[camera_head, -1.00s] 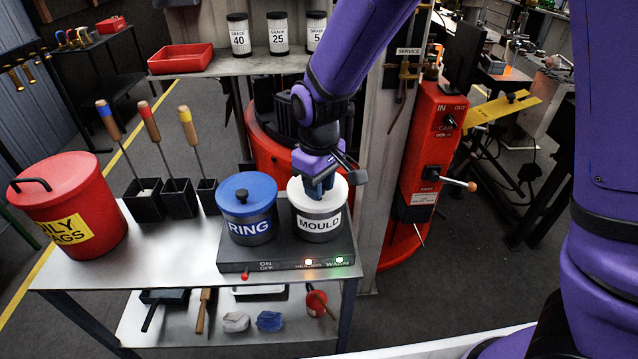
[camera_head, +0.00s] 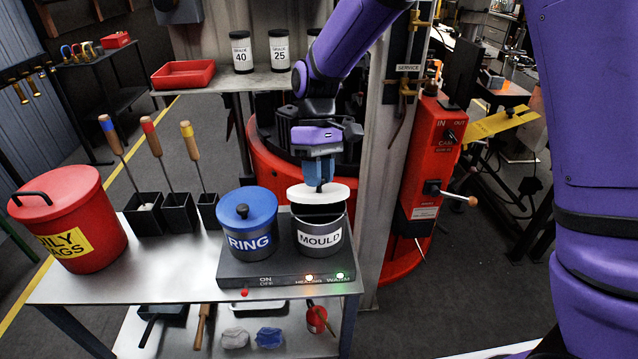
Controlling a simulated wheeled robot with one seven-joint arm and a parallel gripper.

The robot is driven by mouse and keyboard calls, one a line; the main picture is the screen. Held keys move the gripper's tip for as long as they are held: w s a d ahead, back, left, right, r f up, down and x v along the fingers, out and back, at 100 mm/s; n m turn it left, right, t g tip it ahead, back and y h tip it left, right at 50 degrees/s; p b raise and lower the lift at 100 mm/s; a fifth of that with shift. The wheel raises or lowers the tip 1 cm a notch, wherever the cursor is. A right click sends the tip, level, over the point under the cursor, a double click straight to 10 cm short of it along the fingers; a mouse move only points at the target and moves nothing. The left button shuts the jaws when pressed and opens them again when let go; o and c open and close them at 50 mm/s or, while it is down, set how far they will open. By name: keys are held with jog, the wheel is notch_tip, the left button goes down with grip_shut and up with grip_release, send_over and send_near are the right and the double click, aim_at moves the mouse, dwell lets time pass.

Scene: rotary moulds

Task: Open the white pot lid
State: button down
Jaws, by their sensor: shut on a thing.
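The white pot lid (camera_head: 318,194) is raised above the dark grey pot (camera_head: 320,247) labelled MOULD, and the pot's dark opening shows below it. My gripper (camera_head: 319,182) is shut on the lid's dark knob, with its blue fingers pointing down. The lid looks roughly level and sits over the back part of the pot's mouth. I cannot see inside the pot beyond its dark upper wall.
A pot labelled RING with a blue lid (camera_head: 246,208) stands just left on the same heater box (camera_head: 290,272). Further left are black holders with wooden-handled tools (camera_head: 180,212) and a red bin (camera_head: 75,225). A red machine column (camera_head: 428,165) stands to the right.

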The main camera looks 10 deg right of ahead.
jog(key=shift+w+r+g, duration=0.35)
jog(key=shift+w+g, duration=0.1)
jog(key=shift+g, duration=0.05)
jog(key=c, duration=0.9)
grip_release()
jog(key=v, duration=0.7)
jog(key=shift+w+r, duration=0.15)
jog(key=shift+r, duration=0.05)
